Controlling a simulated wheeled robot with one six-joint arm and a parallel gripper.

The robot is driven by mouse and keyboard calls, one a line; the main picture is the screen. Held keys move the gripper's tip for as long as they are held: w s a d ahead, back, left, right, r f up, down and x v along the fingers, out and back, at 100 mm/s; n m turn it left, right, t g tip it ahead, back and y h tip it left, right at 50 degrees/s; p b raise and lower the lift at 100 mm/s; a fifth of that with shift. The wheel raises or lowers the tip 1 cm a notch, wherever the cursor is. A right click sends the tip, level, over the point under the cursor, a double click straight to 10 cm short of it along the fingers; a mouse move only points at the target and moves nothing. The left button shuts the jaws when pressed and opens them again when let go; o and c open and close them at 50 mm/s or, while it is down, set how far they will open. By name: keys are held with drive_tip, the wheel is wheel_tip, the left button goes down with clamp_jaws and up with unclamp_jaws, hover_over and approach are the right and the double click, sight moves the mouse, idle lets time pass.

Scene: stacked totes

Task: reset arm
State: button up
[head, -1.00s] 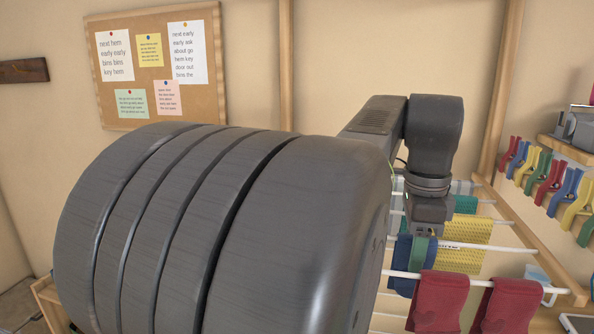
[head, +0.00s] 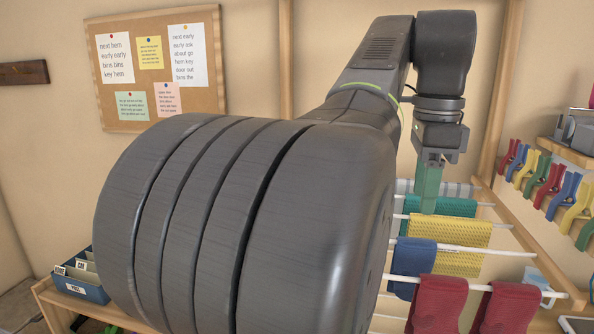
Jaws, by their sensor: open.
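My gripper (head: 430,188) hangs from my raised arm at the right of the head view, with its green finger part pointing down. It is open and I see nothing held in it. One finger seems to cover the other from this side. It shows in front of the drying rack, above the blue cloth (head: 412,262) and beside the yellow cloth (head: 458,236). My own dark arm links fill the middle of the view and hide much behind them.
White rack rods carry red cloths (head: 437,305) and a teal cloth (head: 463,207). Coloured clips (head: 549,180) hang at the right. A blue file box (head: 83,285) stands at lower left. A cork board (head: 160,75) hangs on the wall. Wooden posts stand behind my arm.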

sight(415, 242)
wheel_tip(415, 242, down, 13)
drive_tip(key=shift+b, duration=0.4)
wheel_tip(415, 242, up, 19)
drive_tip(key=p, duration=1)
drive_tip(key=shift+p, duration=0.4)
